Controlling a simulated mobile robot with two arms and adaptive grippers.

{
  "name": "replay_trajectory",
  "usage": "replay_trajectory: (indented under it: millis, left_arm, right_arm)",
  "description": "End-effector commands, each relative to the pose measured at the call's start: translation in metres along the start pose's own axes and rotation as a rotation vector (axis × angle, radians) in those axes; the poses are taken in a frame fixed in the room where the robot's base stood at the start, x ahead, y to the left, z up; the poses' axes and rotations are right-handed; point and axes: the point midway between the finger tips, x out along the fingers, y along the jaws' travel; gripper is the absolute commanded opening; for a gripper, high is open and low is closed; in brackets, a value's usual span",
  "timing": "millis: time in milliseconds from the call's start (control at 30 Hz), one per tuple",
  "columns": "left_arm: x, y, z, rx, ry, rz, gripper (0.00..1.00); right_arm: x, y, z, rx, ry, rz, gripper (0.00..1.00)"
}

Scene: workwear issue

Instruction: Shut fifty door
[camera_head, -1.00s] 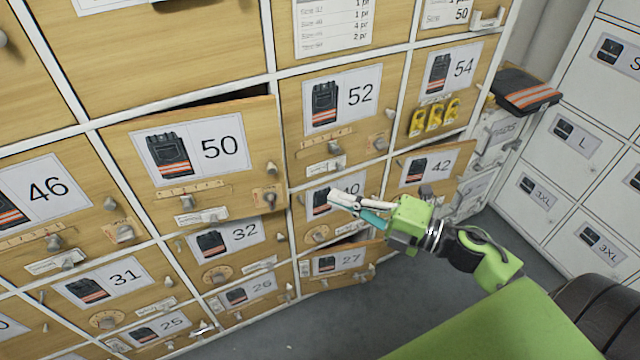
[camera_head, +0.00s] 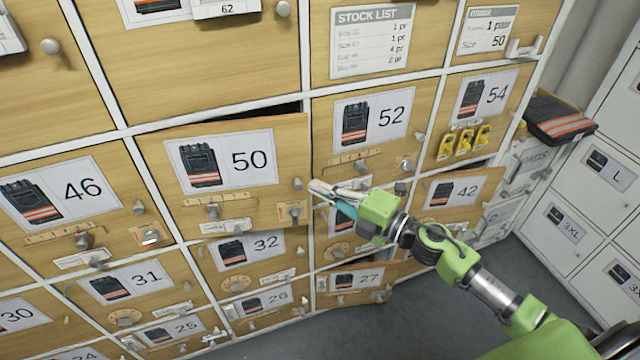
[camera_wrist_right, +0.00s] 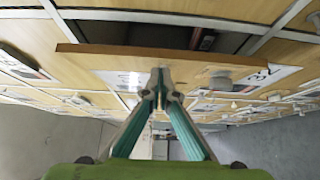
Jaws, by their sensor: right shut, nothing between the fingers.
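The door marked 50 (camera_head: 225,175) is a wooden panel with a picture label, knob and latch. It stands ajar, its top edge out from the frame with a dark gap above. In the right wrist view the door (camera_wrist_right: 190,62) shows its edge, with the dark open compartment behind it. My right gripper (camera_head: 318,190) is shut and empty, its fingertips by the right edge of door 50 near its knob (camera_head: 297,184). In the right wrist view its fingertips (camera_wrist_right: 160,80) overlap the door's face; I cannot tell if they touch. My left gripper is not in view.
Door 52 (camera_head: 370,125) is to the right, with its own knobs sticking out. Doors 42 (camera_head: 455,192) and 27 (camera_head: 355,280) also stand ajar. Grey floor (camera_head: 400,320) is clear at the front.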

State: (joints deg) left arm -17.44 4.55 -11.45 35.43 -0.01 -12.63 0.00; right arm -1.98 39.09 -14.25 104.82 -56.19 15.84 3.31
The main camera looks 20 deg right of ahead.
Motion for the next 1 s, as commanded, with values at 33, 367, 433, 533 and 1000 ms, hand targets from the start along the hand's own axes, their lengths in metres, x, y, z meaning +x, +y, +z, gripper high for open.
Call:
replay_trajectory:
  millis: [33, 367, 433, 533, 1000]
  left_arm:
    - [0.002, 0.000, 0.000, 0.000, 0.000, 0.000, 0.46]
    - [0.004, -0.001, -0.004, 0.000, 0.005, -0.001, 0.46]
    - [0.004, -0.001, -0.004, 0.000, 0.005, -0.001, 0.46]
    - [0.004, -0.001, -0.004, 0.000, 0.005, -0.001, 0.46]
    - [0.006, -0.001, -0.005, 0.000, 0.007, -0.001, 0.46]
  right_arm:
    - [0.004, -0.001, 0.004, -0.001, -0.001, 0.001, 0.00]
    - [0.010, 0.000, 0.010, 0.001, 0.001, -0.001, 0.00]
    - [0.010, 0.000, 0.010, 0.001, 0.001, -0.001, 0.00]
    - [0.010, 0.000, 0.010, 0.001, 0.000, 0.000, 0.00]
    - [0.036, 0.000, 0.038, 0.001, 0.000, 0.000, 0.00]
